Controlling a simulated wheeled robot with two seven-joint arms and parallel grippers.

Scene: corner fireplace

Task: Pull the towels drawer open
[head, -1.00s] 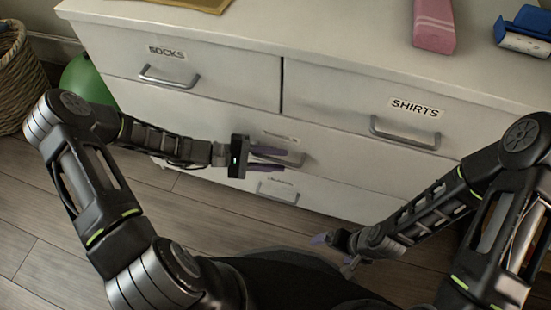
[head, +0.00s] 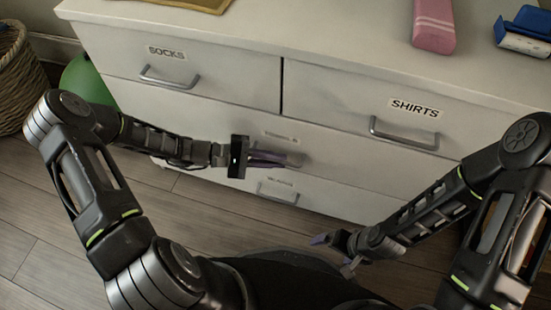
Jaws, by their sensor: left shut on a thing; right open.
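A white dresser (head: 345,165) fills the upper middle of the head view. Its middle wide drawer (head: 230,120) has a small label (head: 281,136), too foreshortened to read, and a handle (head: 297,159) just below it. My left gripper (head: 270,158) is at that handle, its purple fingers shut on it. The fingers hide part of the handle. The middle drawer looks flush with the dresser front. My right gripper (head: 335,248) is open and empty, low in front of the dresser, apart from it.
Above are the SOCKS drawer (head: 115,65) and SHIRTS drawer (head: 330,82). A lower drawer has its own handle (head: 278,191). A pink towel-like block (head: 434,27) and a blue-white object (head: 525,38) lie on top. A wicker basket (head: 20,75) and green ball (head: 85,80) stand left. Wood floor (head: 60,215) is clear.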

